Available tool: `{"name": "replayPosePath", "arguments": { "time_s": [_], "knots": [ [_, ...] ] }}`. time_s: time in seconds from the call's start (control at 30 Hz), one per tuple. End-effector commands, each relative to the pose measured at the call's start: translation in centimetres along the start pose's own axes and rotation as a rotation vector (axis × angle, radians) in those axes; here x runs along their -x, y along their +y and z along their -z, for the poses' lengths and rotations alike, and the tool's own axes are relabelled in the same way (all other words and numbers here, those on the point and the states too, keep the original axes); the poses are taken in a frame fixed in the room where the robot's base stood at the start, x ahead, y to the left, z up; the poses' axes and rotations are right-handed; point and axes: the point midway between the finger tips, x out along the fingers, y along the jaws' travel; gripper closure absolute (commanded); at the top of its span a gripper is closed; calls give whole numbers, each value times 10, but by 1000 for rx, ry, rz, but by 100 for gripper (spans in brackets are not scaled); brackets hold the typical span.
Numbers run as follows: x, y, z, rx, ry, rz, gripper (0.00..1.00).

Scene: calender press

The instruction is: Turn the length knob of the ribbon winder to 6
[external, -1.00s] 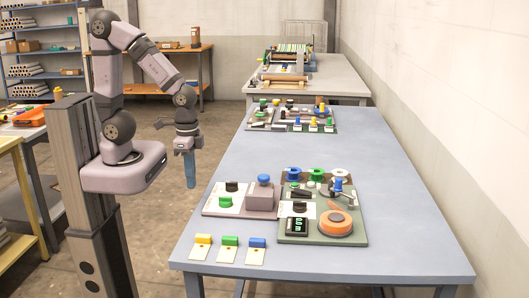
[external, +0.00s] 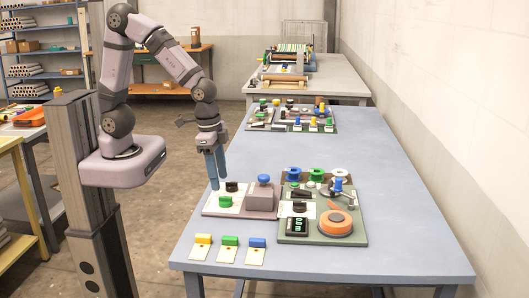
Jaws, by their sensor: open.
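The ribbon winder appears to be the green board (external: 345,239) at the right of the near table, with blue, green and white spools at its back. A black knob (external: 300,207) sits on a white plate there, and I take it for the length knob; its setting is too small to read. A small display (external: 298,226) with green digits is in front of it. An orange disc (external: 335,222) lies to the right. My gripper (external: 218,182) points down, open and empty, its blue fingers apart. It is left of the winder, above the back left of the neighbouring panel.
Yellow, green and blue tagged blocks lie in front. The table middle (external: 310,145) is clear. More panels stand farther back.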

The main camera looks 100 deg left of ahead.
Motion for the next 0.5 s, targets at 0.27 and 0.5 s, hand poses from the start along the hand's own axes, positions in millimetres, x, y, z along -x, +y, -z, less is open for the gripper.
{"name": "replayPosePath", "arguments": {
  "time_s": [0.27, 0.5],
  "knots": [
    [12, 35, 122, -108, 150, 30, 51],
    [7, 20, 191, 50, 256, -16, 51]
  ]
}}
